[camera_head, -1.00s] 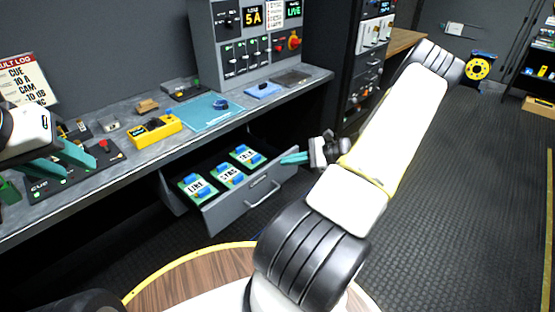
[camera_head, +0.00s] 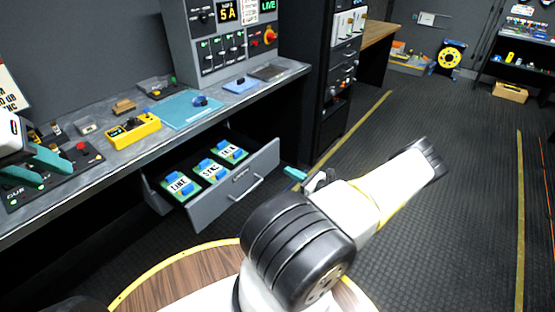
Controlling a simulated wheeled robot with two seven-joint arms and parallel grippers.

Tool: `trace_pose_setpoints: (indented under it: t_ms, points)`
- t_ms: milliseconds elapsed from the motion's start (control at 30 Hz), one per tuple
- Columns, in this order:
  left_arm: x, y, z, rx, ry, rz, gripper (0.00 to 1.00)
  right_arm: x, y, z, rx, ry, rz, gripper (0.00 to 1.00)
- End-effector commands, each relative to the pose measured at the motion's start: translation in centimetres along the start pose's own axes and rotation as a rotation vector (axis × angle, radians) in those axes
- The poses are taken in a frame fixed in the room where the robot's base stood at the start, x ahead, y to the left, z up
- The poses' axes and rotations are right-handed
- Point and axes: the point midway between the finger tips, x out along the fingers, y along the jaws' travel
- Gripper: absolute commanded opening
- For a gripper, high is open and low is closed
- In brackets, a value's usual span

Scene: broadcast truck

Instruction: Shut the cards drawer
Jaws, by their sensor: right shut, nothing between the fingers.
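The cards drawer (camera_head: 212,207) is pulled out from under the grey desk. Its grey front faces right and carries a bar handle (camera_head: 246,189). Inside lie several green cards with white labels and blue grips, such as this card (camera_head: 180,186). My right gripper (camera_head: 293,173) is shut and empty, just right of the drawer front's far end, with a small gap visible in the picture. Its wrist partly hides its fingers. My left gripper (camera_head: 42,166) has teal fingers spread apart above the desk at the left edge, well away from the drawer.
The desk top (camera_head: 100,155) holds a yellow device (camera_head: 134,130), a blue mat (camera_head: 186,112) and a black panel with a red button. A control console (camera_head: 225,40) stands at the back. A dark rack (camera_head: 335,80) stands beyond the drawer. Floor to the right is clear.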

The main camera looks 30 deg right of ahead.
Motion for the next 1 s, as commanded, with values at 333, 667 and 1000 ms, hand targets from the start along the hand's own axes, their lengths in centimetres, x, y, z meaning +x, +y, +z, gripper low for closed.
trace_pose_setpoints:
  t_ms: [333,667,1000]
  points:
    - [0.0,0.0,0.0,0.0,0.0,0.0,0.36,6.0,0.1,0.0,-0.001,0.001,0.001,0.0]
    - [0.0,0.0,0.0,0.0,0.0,0.0,0.36,7.0,0.0,0.0,-0.001,0.001,0.001,0.0]
    - [0.0,0.0,0.0,0.0,0.0,0.0,0.36,7.2,0.1,0.0,-0.001,0.001,0.002,0.0]
